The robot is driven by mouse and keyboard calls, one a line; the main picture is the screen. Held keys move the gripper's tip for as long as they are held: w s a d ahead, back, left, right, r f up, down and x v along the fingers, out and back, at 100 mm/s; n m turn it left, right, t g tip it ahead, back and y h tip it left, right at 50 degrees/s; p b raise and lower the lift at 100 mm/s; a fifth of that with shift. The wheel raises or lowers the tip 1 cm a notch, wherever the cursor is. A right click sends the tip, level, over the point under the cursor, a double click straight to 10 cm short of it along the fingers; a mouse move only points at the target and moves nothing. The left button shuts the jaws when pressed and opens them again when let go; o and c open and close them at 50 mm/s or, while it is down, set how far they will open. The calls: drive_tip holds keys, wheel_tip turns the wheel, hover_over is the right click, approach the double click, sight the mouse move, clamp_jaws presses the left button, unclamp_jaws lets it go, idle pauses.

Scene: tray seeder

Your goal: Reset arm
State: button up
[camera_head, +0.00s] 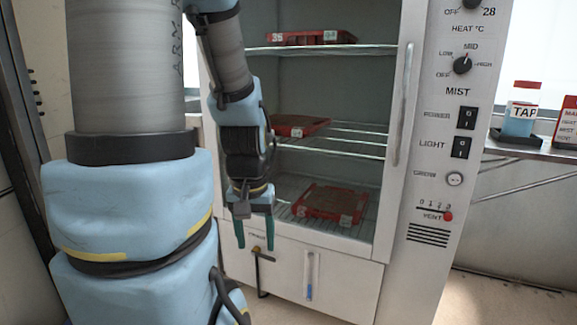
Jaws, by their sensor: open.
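My gripper (255,234) hangs pointing down in front of the lower part of a white cabinet (405,230), left of centre. Its two teal fingers are apart with nothing between them. My blue and grey arm comes down from the top of the picture and hides part of the cabinet's left side. My gripper is left of and in front of a red tray with dark fill (330,204) on the lowest wire shelf.
A second red tray (300,125) rests on the middle shelf and a third (312,37) on the top shelf. The cabinet has a long vertical handle (403,105) and a control panel with a power switch (465,118). A bottle marked TAP (522,112) stands at right.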

wheel_tip(320, 180, up, 22)
drive_tip(key=p, duration=1.9)
drive_tip(key=shift+f+p, duration=0.15)
drive_tip(key=shift+p, duration=0.2)
